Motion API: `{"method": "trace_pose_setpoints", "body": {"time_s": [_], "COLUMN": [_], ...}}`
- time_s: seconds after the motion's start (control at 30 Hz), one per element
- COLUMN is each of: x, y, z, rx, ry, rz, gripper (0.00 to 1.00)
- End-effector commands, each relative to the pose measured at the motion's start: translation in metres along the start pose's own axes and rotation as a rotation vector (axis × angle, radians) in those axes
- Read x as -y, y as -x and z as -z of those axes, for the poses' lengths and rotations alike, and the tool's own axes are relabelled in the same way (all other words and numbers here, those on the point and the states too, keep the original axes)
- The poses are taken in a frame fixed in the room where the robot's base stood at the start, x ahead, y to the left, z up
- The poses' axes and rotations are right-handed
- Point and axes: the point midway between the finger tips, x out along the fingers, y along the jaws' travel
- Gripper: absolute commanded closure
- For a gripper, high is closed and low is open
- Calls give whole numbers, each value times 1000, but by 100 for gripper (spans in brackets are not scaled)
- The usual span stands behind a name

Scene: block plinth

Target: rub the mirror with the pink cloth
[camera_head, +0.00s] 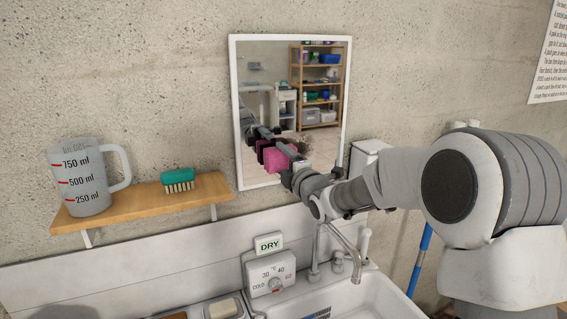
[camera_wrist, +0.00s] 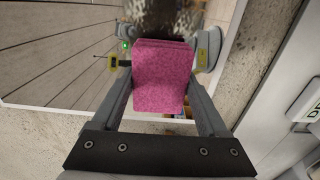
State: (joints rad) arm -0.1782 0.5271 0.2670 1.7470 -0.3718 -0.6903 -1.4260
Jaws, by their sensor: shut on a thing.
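The mirror (camera_head: 262,85) is a white-framed rectangle on the concrete wall, reflecting a room with shelves. My gripper (camera_head: 290,170) is in front of its lower part, and it also shows in the wrist view (camera_wrist: 160,88). It is shut on the pink cloth (camera_wrist: 160,85), which sits between the two fingers. In the head view the pink cloth (camera_head: 284,156) shows in front of the mirror's lower middle, where it merges with its reflection. It is at or very near the glass; I cannot tell whether it touches. My wrist hides part of the mirror's lower right edge.
A wooden shelf (camera_head: 137,205) at the left holds a measuring jug (camera_head: 82,185) and a green brush (camera_head: 178,176). The wall above the shelf is clear.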

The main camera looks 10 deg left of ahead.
Motion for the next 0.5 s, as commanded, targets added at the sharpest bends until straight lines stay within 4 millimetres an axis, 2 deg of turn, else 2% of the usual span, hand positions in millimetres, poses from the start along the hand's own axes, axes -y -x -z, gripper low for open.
{"method": "trace_pose_setpoints", "body": {"time_s": [0.5], "x": [0], "y": [-11], "z": [0], "rx": [0], "ry": [0], "rz": [-2], "gripper": [68]}}
